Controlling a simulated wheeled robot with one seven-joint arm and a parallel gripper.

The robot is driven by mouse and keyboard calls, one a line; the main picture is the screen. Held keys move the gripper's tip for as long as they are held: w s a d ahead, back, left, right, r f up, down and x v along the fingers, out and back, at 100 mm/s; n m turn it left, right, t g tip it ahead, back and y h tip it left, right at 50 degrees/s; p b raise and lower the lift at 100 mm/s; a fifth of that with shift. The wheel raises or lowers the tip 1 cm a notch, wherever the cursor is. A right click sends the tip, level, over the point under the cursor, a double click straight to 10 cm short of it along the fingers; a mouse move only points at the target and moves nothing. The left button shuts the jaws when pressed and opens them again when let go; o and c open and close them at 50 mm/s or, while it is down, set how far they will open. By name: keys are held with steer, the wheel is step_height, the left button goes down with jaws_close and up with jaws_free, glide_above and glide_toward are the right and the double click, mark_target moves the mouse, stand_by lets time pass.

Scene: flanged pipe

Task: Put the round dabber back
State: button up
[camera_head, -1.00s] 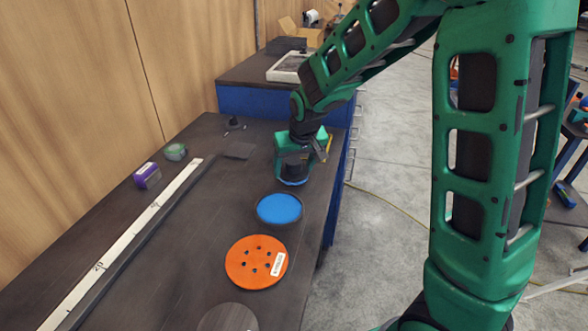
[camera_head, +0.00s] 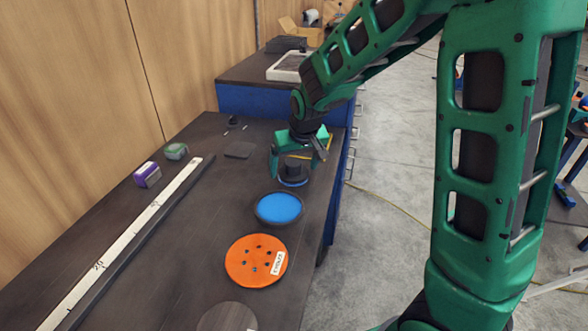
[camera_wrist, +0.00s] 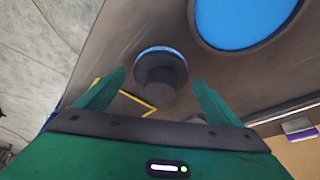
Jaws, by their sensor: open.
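The round dabber (camera_head: 294,170), a black knob on a round base with a blue rim, stands upright on the dark bench near its right edge. It also shows in the wrist view (camera_wrist: 160,72), between and a little beyond my fingertips. My gripper (camera_head: 298,158) is open above the dabber, with a finger to either side and a visible gap on both sides in the wrist view. A yellow outline (camera_wrist: 138,98) lies on the bench beside the dabber; how far the dabber overlaps it I cannot tell.
A round blue pad (camera_head: 278,208) in a dark dish lies just in front of the dabber. An orange flange disc (camera_head: 256,261) and a grey disc (camera_head: 228,318) lie nearer. A long ruler (camera_head: 130,235), a purple block (camera_head: 147,175) and a green block (camera_head: 176,151) are left.

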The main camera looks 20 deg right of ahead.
steer(key=v, duration=1.1)
steer(key=s+d+f+m+g, duration=0.1)
steer(key=s+d+m+g, duration=0.15)
steer(key=s+d, duration=1.2)
steer(key=s+d+f+m+g, duration=0.1)
steer(key=s+m, duration=0.1)
steer(key=s, duration=0.6)
steer(key=s+d+f+m+g, duration=0.1)
steer(key=s+d+m, duration=0.1)
steer(key=s, duration=0.7)
steer(key=shift+f, duration=0.35)
